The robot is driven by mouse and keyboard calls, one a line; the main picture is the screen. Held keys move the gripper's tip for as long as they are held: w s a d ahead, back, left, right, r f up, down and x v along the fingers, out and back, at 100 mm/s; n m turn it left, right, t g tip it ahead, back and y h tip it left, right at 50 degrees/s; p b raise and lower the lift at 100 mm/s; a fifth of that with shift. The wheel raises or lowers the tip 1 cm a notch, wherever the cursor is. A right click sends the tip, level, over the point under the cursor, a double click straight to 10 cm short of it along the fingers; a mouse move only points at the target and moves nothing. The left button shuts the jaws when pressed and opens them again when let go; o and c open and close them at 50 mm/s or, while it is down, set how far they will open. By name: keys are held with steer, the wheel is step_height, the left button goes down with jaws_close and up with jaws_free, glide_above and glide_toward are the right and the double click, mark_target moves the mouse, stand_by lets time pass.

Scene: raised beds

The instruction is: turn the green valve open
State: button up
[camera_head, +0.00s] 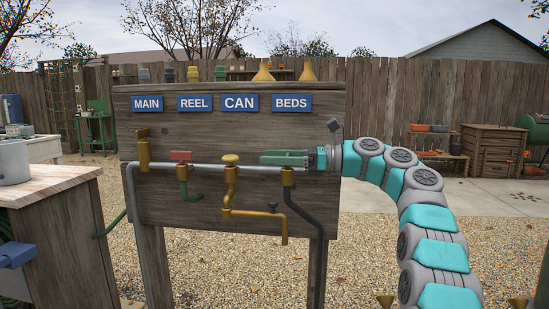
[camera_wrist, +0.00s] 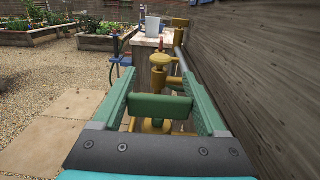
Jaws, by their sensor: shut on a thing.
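The green valve's handle (camera_wrist: 160,106) is a flat green bar in the wrist view, lying crosswise between my two green fingers. My gripper (camera_head: 284,157) reaches in from the right, level, just above the pipe under the BEDS sign (camera_head: 292,103). It is shut on the green handle, with a finger at each end of the bar in the wrist view. The brass valve body (camera_head: 288,177) shows below the fingers, with a dark pipe running down from it. In the head view the fingers and handle are both green and hard to tell apart.
The wooden board (camera_head: 200,215) stands close behind the pipe (camera_head: 260,169). To the left on the pipe are a yellow round-knob valve (camera_head: 230,159), a red-handled valve (camera_head: 181,156) and a brass fitting (camera_head: 143,150). A wooden-topped bench (camera_head: 45,187) stands at the left.

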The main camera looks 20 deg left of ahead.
steer(key=o, duration=1.3)
steer(key=shift+r, duration=0.15)
steer(key=shift+m+t, duration=0.4)
steer(key=shift+t, duration=0.2)
steer(key=shift+w+d+m+t+h+b, duration=0.15)
steer(key=shift+w+m+t+h+b, duration=0.65)
steer(key=shift+m+t, duration=1.65)
steer(key=shift+w+d+m+t+h+b, duration=0.35)
steer(key=shift+m+t+h, duration=1.05)
steer(key=shift+t, duration=1.9)
steer(key=shift+w+m+t+h+b, duration=0.4)
steer(key=shift+m+t+h+b, duration=0.35)
steer(key=shift+m+t, duration=1.8)
